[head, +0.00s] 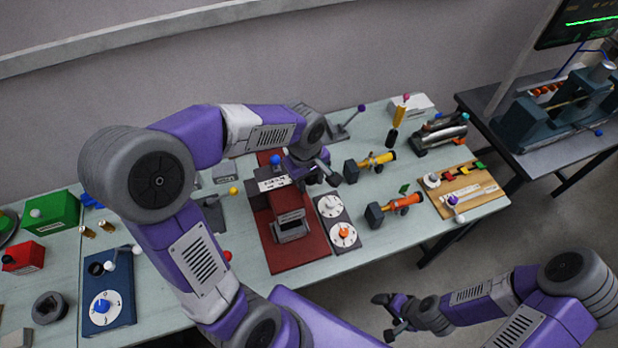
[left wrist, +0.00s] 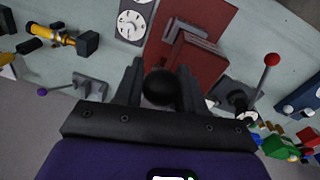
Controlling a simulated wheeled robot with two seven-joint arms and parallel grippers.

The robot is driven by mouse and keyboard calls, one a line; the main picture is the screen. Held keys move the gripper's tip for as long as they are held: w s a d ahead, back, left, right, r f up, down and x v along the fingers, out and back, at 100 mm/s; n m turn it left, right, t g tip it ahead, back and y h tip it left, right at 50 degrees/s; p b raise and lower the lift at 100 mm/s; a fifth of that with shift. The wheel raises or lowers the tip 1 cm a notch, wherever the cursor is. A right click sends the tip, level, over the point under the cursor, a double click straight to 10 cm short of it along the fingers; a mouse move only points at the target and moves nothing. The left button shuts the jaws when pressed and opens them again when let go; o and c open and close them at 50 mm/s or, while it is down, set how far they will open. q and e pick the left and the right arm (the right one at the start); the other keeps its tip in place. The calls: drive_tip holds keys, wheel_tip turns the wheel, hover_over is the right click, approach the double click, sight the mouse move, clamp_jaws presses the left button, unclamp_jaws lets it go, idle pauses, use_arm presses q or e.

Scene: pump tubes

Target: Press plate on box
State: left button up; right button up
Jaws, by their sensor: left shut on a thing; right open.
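A dark red base plate (head: 306,253) lies on the bench, and a small box with a grey frame (head: 291,226) stands on it. In the left wrist view the red base (left wrist: 212,20) shows with a red block (left wrist: 190,62) on it. Behind the box in the head view is a dark press-like part with a white label (head: 270,184). My left gripper (head: 322,178) is above the base's far right side. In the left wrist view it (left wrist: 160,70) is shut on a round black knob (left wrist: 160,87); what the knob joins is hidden. My right gripper (head: 388,316) is open and empty, off the bench's front edge.
A dial panel (head: 335,216) stands right of the red base. Yellow (head: 376,160) and orange (head: 402,204) tube devices lie further right, beside a wooden board (head: 470,200). A blue dial box (head: 112,310) is at the left. A red-knobbed lever (left wrist: 271,60) is near my left gripper.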

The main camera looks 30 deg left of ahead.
use_arm(q)
drive_tip(key=shift+s+d+f+y+b, duration=0.3)
drive_tip(key=shift+s+d+f+b, duration=0.15)
drive_tip(key=shift+b, duration=0.3)
drive_tip(key=shift+d, duration=0.1)
drive_tip(key=f+b, duration=0.1)
drive_tip(key=b, duration=0.1)
drive_tip(key=shift+s+d+t+y+b, duration=0.3)
drive_tip(key=shift+d+t, duration=0.05)
drive_tip(key=shift+t, duration=0.05)
drive_tip(key=shift+s+d, duration=0.1)
drive_tip(key=shift+c, duration=0.2)
